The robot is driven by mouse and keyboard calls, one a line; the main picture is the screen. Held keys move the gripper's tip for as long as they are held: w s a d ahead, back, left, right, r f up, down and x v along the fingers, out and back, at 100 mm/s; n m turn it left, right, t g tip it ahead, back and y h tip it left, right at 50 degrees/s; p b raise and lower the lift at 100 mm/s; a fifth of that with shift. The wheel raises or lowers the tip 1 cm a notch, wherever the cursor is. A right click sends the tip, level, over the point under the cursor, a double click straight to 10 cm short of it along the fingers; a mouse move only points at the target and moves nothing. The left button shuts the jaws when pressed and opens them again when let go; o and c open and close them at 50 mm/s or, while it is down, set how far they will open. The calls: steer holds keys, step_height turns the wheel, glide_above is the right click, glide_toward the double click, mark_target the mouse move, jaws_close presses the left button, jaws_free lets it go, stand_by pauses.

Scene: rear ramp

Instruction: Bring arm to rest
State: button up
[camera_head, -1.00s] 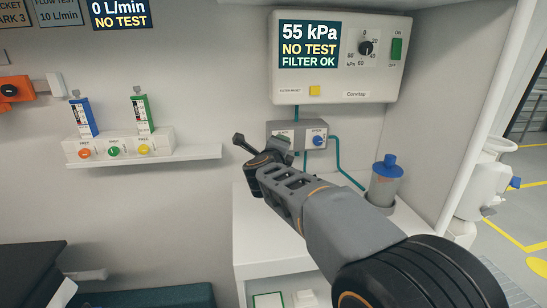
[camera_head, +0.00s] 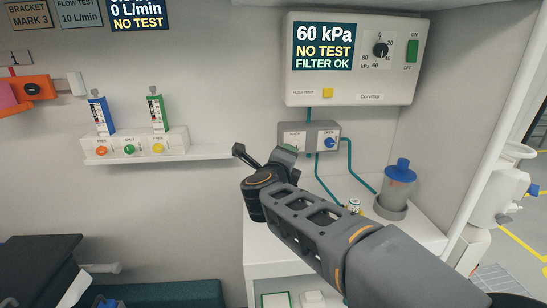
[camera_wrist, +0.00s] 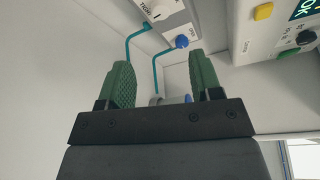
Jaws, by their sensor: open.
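My gripper (camera_wrist: 158,85) shows in the wrist view with its two green ridged fingers apart and nothing between them. In the head view my arm reaches from the lower right towards the wall, and my gripper (camera_head: 285,150) is partly hidden behind the wrist. It is in front of the small grey valve box (camera_head: 309,138) under the suction unit. In the wrist view the box's blue knob (camera_wrist: 182,41) lies beyond the fingertips. I cannot tell whether the gripper touches anything.
The suction unit (camera_head: 350,60) reads 60 kPa, NO TEST, FILTER OK. A canister with a blue lid (camera_head: 400,180) stands on the white counter (camera_head: 262,240), right of my arm. A shelf (camera_head: 200,155) with blue and green flowmeters is at left. Open wall space lies between.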

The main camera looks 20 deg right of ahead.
steer(key=s+a+f+n+g+y+p, duration=0.1)
steer(key=a+f+n+y+p, duration=0.15)
steer(key=a+n+y, duration=0.55)
steer(key=s+a+f+n+g+y+p, duration=0.1)
steer(key=a+f+n+y, duration=0.3)
steer(key=n, duration=0.7)
steer(key=s+f+n+g+p, duration=0.2)
steer(key=s+n+g+p, duration=0.3)
steer(key=s+n, duration=0.25)
steer(key=s+d+r+n+g+h+p, duration=0.1)
steer(key=s+d+r+g+h+p, duration=0.2)
steer(key=s+d+p, duration=0.4)
steer(key=shift+s+d+r+n+p, duration=0.35)
steer(key=shift+s+r, duration=0.45)
steer(key=shift+s, duration=0.3)
